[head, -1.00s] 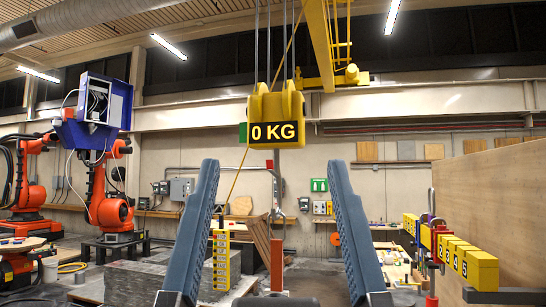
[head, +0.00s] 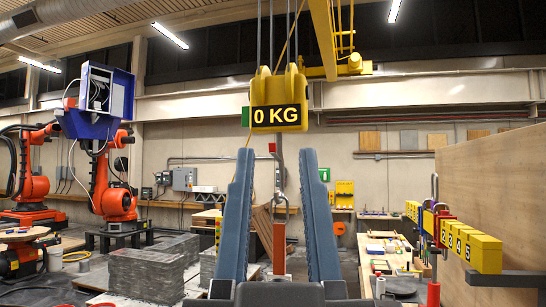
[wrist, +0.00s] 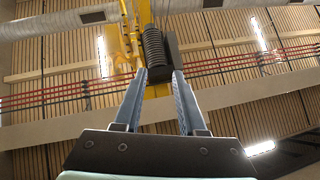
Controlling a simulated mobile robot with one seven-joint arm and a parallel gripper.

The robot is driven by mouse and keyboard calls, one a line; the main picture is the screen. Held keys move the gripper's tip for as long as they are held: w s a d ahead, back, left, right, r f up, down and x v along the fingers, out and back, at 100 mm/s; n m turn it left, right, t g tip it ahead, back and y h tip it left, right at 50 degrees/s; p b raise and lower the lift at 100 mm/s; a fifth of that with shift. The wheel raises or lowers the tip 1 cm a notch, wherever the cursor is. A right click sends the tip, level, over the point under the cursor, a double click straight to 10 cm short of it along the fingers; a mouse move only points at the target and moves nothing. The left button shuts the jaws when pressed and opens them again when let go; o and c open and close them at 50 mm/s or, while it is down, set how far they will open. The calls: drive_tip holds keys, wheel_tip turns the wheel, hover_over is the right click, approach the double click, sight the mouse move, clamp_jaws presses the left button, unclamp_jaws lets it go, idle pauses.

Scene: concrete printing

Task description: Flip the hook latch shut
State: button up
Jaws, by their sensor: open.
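A yellow hoist block (head: 279,100) marked "0 KG" hangs from cables at the top centre of the head view. A grey shank and hook (head: 280,207) hang below it, with an orange-red bar (head: 279,248) under the hook. I cannot make out the latch on the hook. My gripper (head: 277,154) points up with its two blue-grey fingers apart. In the picture they stand either side of the shank and hook, and nothing is held. In the wrist view my gripper (wrist: 160,73) points at a dark ribbed part (wrist: 154,52) beside yellow crane parts (wrist: 131,40).
A yellow numbered weight row (head: 470,243) stands at the right before a wooden panel (head: 500,185). Orange robot arms (head: 110,190) and grey concrete blocks (head: 148,275) are at the left. A cluttered bench (head: 390,255) lies behind. The air around the fingers looks clear.

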wheel_tip(320, 180, down, 16)
drive_tip(key=b, duration=1.4)
drive_tip(key=shift+w, duration=0.1)
clamp_jaws()
drive_tip(key=shift+r, duration=0.1)
